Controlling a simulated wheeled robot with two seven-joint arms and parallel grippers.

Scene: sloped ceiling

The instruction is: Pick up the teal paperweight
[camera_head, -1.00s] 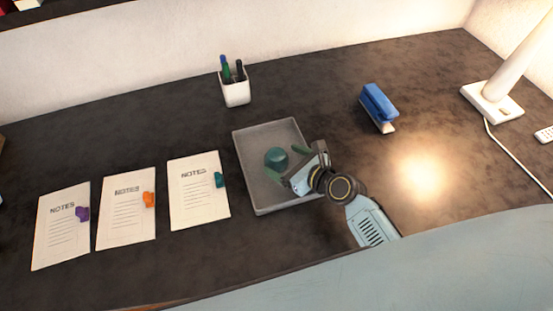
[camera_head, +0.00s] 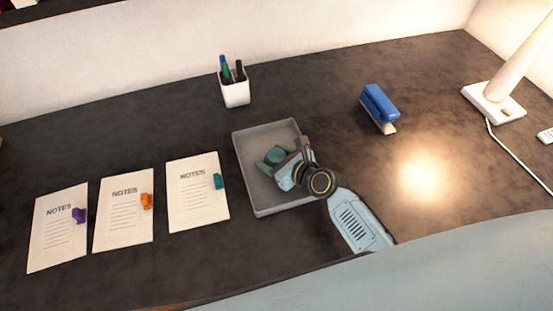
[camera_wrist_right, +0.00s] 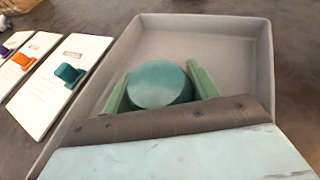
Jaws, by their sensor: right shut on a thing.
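The teal paperweight (camera_head: 274,156) is a round, flat-topped piece inside the grey tray (camera_head: 262,132). My right gripper (camera_head: 273,160) reaches into the tray from the right, with its green fingers on either side of the paperweight, shut on it. In the right wrist view the paperweight (camera_wrist_right: 160,84) sits between the two fingers (camera_wrist_right: 160,92), and its lower part is hidden by the gripper body. I cannot tell whether it is off the tray floor. My left gripper is not in view.
Three notes sheets with purple, orange and teal (camera_head: 218,181) clips lie left of the tray. A white pen cup (camera_head: 236,92) stands behind it. A blue stapler (camera_head: 379,105) and a white lamp (camera_head: 493,102) stand to the right. The desk between tray and stapler is clear.

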